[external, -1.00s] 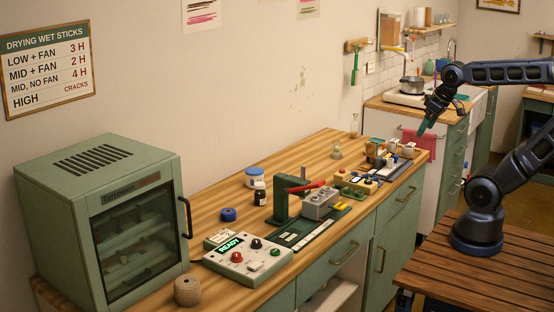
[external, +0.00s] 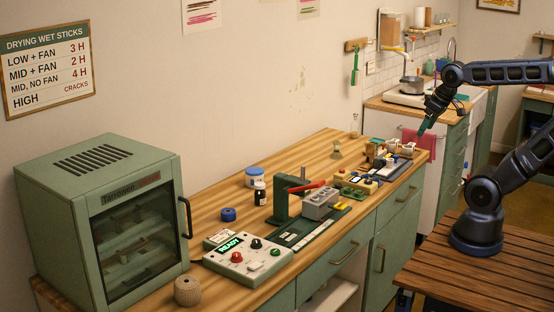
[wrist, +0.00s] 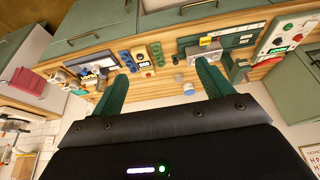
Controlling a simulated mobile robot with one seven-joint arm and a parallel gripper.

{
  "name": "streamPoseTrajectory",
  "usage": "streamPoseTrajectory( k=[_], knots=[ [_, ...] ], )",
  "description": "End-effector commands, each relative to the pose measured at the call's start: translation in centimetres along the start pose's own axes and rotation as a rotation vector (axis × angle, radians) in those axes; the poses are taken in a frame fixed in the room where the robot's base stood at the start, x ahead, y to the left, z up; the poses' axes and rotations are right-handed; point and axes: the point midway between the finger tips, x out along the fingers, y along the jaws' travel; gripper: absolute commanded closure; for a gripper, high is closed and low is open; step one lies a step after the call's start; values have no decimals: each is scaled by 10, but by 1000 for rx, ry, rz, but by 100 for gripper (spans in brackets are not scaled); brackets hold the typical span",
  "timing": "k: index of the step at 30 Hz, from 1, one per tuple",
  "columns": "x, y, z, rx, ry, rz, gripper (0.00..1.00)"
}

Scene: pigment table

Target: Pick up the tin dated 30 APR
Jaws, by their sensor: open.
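No date of 30 APR can be read in either view, so I cannot tell which container is that tin. Small white-topped containers (external: 408,148) stand at the far right end of the wooden bench, too small to read. A white jar with a blue lid (external: 255,177) stands by the wall; a pale round container also shows in the wrist view (wrist: 189,89). My gripper (external: 423,128) hangs in the air near the far end of the bench. In the wrist view my gripper (wrist: 161,70) has its green fingers wide apart with nothing between them.
A green press with a red lever (external: 284,200), a control box reading READY (external: 247,262) and a dark bottle (external: 259,194) stand along the bench. A green drying cabinet (external: 95,220) fills the near left end. The bench strip along the wall (external: 318,160) is mostly clear.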

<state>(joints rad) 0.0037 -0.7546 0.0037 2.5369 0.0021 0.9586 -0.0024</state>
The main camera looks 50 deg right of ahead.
Motion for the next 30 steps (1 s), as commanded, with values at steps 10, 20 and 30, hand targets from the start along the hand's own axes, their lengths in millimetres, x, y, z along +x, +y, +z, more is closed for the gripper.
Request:
streamPoseTrajectory(
  k=[10,20,30],
  knots=[
    [3,1,-15,18,-6,-1,21],
    [30,4,-94,131,-30,9,21],
    [81,0,-175,248,-49,39,21]
  ],
)
